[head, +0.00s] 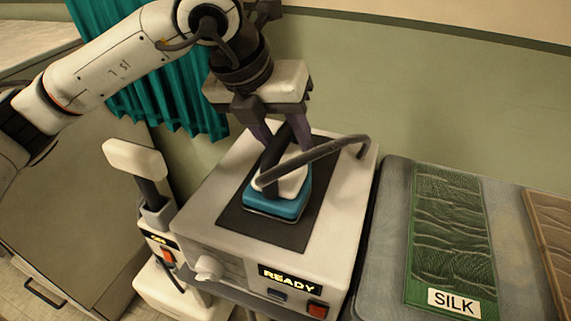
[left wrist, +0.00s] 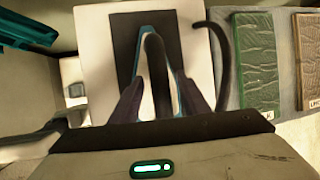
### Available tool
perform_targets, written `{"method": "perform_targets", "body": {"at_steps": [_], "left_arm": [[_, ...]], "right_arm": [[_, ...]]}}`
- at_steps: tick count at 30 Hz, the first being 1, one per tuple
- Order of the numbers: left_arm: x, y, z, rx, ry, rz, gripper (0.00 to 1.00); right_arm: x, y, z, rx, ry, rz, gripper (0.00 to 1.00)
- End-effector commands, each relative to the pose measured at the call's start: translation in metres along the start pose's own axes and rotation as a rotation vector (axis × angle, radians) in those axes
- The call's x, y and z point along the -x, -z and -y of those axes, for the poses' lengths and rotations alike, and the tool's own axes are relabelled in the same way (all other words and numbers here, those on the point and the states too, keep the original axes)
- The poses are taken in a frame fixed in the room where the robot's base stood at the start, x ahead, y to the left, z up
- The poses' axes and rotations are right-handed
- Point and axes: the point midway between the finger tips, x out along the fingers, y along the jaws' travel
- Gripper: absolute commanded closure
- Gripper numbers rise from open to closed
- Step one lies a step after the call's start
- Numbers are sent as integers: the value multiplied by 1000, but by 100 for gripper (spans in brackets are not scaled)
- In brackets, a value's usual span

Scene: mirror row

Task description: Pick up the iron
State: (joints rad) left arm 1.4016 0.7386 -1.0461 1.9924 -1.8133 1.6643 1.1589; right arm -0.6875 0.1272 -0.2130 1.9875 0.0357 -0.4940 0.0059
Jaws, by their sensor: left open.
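The iron (head: 275,206) has a blue base, a white upper part and a dark handle. It rests on the dark mat (head: 305,221) of a light-coloured station whose display reads READY. My left gripper (head: 283,158) points down over the iron, its two fingers apart at the handle. In the left wrist view the dark handle (left wrist: 154,75) runs between the two fingers (left wrist: 158,92). I cannot tell whether the fingers touch it. A dark cord (head: 318,157) arcs from the iron to the station's back right. My right gripper is not in view.
Right of the station, a padded board (head: 390,230) carries a wrinkled green cloth (head: 449,235) labelled SILK and a brown cloth (head: 556,235). A small device with a lit display (head: 158,240) stands left. A teal curtain (head: 150,100) hangs behind, near the wall.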

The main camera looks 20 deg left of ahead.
Motion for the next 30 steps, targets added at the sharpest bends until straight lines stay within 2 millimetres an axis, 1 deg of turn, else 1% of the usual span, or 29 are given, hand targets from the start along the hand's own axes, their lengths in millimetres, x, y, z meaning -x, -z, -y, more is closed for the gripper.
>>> {"method": "perform_targets", "body": {"at_steps": [3,6,14,21,22,30], "left_arm": [[-18,-2,1,1,-1,-2,58],[-26,-2,1,2,-1,-2,58],[-29,-2,1,1,0,1,58],[-29,-2,1,1,0,1,99],[-29,-2,1,1,0,1,100],[-28,-2,1,1,0,0,100]], "right_arm": [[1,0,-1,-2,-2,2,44],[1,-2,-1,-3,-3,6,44],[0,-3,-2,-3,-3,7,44],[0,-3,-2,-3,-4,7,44],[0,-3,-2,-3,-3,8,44],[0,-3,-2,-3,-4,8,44]]}}
